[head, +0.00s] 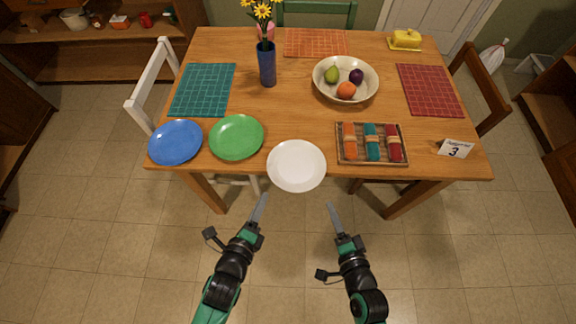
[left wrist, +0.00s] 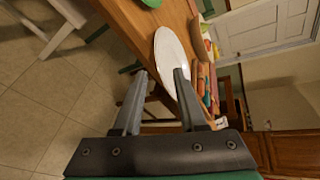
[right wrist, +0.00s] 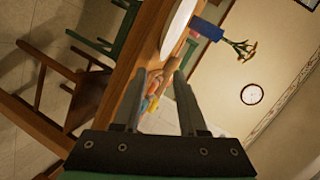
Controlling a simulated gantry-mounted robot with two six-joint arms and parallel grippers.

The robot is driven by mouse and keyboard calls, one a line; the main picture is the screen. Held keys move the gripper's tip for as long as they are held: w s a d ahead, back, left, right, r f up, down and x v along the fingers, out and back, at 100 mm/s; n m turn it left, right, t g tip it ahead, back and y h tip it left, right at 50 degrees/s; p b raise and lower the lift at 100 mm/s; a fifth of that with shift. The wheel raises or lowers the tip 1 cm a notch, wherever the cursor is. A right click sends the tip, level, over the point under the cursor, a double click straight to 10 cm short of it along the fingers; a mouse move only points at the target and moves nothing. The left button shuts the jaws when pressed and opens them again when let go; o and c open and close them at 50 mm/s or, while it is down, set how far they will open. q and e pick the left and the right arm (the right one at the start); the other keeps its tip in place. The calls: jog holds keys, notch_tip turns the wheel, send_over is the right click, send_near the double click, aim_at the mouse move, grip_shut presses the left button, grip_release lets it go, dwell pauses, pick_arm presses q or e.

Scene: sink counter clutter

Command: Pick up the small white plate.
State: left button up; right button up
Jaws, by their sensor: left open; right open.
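The small white plate (head: 297,166) lies at the front edge of the wooden table, its near rim reaching past the edge. In the left wrist view the plate (left wrist: 174,62) shows beyond my finger tips; in the right wrist view it is a white sliver (right wrist: 178,28) at the top. My left gripper (head: 262,207) is open and empty, in front of the table, below and left of the plate. My right gripper (head: 332,213) is open and empty, in front of the table, below and right of the plate. Neither touches the plate.
A green plate (head: 236,137) and a blue plate (head: 176,142) lie left of the white plate. A tray (head: 372,163) with rolled napkins lies to its right, near a number card (head: 456,148). A fruit bowl (head: 345,98) and blue vase (head: 267,72) stand behind.

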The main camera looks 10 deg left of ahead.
aim_at(271, 174)
pick_arm(q)
jog(key=x, duration=0.7)
jog(key=a+x, duration=0.1)
jog(key=x, duration=0.3)
jog(key=shift+w+f, duration=0.1)
jog(key=shift+f, duration=0.15)
pick_arm(e)
jog(key=x, duration=1.1)
jog(key=shift+w+a, duration=0.2)
jog(key=shift+a, duration=0.3)
jog(key=shift+f, duration=0.1)
pick_arm(q)
grip_shut()
pick_arm(e)
grip_shut()
